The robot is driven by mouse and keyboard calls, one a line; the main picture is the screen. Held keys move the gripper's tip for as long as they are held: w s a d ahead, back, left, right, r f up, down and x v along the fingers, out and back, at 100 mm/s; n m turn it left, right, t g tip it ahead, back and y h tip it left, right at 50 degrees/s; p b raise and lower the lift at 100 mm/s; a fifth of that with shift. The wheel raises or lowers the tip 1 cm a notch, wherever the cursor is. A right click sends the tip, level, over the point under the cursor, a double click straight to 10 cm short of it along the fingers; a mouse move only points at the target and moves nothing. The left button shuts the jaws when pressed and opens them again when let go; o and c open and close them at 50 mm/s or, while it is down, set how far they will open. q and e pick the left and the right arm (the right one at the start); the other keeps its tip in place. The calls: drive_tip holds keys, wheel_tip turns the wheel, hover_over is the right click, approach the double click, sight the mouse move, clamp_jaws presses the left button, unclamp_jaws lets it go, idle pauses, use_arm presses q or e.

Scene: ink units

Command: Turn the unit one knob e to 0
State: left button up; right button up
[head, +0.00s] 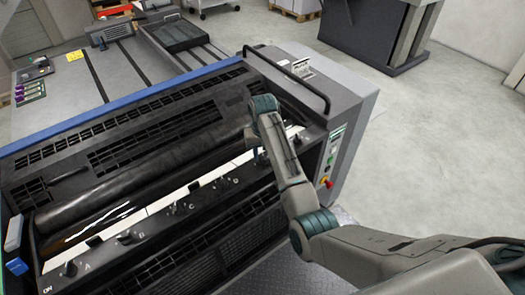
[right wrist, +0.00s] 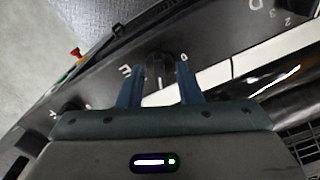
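The unit one knob e (right wrist: 158,66) is a dark knob on the black panel, beside a letter that looks like E. My left gripper is not in view.
Knobs A (head: 70,268), B (head: 125,238), C (head: 180,208) and D (head: 222,184) sit along the same panel. A black handrail (head: 290,78) and a red emergency button (head: 326,182) are at the press's right end. Open floor lies to the right.

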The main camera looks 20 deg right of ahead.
clamp_jaws()
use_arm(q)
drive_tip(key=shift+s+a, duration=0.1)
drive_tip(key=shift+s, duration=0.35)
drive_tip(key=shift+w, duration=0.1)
